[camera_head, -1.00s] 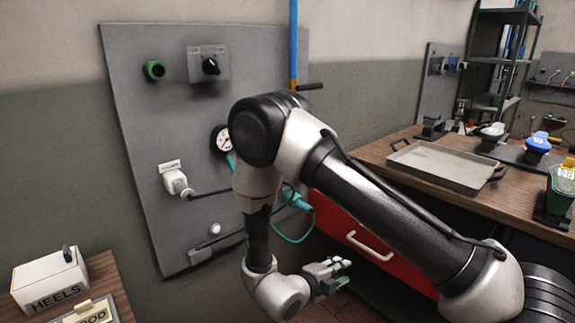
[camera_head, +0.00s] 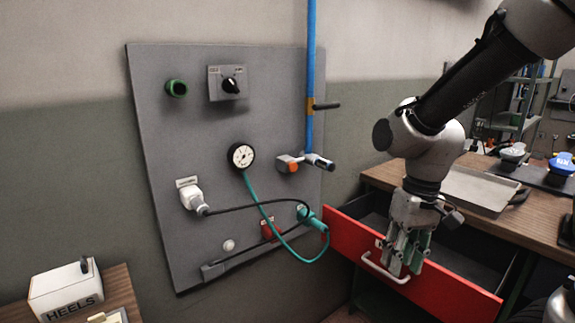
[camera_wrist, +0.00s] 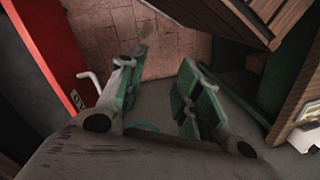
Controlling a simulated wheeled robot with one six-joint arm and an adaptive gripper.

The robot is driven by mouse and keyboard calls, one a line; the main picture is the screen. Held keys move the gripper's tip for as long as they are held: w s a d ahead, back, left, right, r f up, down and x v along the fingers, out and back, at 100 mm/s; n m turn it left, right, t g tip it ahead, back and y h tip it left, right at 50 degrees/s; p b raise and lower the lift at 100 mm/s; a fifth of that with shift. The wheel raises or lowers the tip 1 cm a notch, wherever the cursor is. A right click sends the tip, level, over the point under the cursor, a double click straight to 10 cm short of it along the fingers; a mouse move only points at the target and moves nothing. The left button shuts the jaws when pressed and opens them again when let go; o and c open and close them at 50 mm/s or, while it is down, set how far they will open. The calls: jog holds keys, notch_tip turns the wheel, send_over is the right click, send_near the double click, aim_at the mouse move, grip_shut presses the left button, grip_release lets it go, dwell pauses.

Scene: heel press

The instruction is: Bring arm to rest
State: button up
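My gripper (camera_head: 405,262) hangs pointing down in front of the red drawer (camera_head: 455,292), near the drawer's pale handle (camera_head: 372,268) in the head view. My arm comes down to it from the upper right. The wrist view shows my gripper (camera_wrist: 160,72) with its two green-padded fingers apart and nothing between them. There the handle (camera_wrist: 92,80) lies to the left of the fingers, with a gap between. The drawer (camera_wrist: 45,55) stands open at the upper left of that view.
The wooden workbench (camera_head: 385,175) with a metal tray (camera_head: 480,190) is at right. A HEELS box (camera_head: 65,290) is at lower left.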

jog(key=s+d+r+m+t+h, duration=0.1)
jog(key=s+d+r+t, duration=0.4)
jog(key=d+r, duration=0.7)
jog(key=shift+s+d+r+m+t, duration=0.3)
jog(key=shift+s+d+m, duration=0.1)
jog(key=shift+d+m, duration=0.45)
